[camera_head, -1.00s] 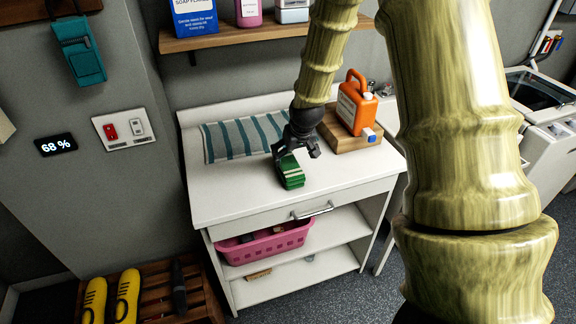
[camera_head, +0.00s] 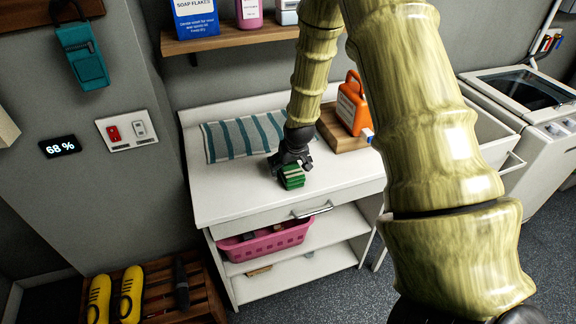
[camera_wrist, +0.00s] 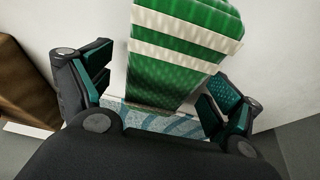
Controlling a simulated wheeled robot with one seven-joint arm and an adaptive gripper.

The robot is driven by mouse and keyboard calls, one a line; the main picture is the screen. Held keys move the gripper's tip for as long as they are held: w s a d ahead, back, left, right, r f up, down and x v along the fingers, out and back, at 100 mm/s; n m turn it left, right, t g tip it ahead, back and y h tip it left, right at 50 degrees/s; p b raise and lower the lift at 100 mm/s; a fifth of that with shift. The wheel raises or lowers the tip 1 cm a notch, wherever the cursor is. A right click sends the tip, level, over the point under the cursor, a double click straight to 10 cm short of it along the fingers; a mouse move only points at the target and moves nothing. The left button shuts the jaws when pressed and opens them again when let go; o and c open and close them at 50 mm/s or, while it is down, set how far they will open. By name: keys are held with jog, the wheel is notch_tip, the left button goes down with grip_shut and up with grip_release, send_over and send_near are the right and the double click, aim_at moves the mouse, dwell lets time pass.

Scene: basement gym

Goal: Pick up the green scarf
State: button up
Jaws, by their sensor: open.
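The green scarf (camera_head: 291,178), folded with pale stripes, lies on the white top of the cabinet near its front edge. In the wrist view the scarf (camera_wrist: 180,60) fills the middle, green with two cream bands. My gripper (camera_head: 291,163) is just above it at the scarf's back end. In the wrist view my gripper (camera_wrist: 160,95) is open, with one finger on each side of the scarf. Both fingers look apart from it. Whether the palm touches the scarf cannot be told.
A striped towel (camera_head: 240,137) lies at the back of the cabinet top (camera_head: 225,195). An orange jug (camera_head: 352,105) stands on a wooden board (camera_head: 332,130) at right. A pink basket (camera_head: 265,243) sits on the shelf below. The left front of the top is clear.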

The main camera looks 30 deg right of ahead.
jog(key=shift+w+d+f, duration=0.1)
jog(key=shift+w+f, duration=0.15)
jog(key=shift+f, duration=0.4)
jog(key=shift+c, duration=0.5)
jog(key=c, duration=1.1)
jog(key=shift+r, duration=0.15)
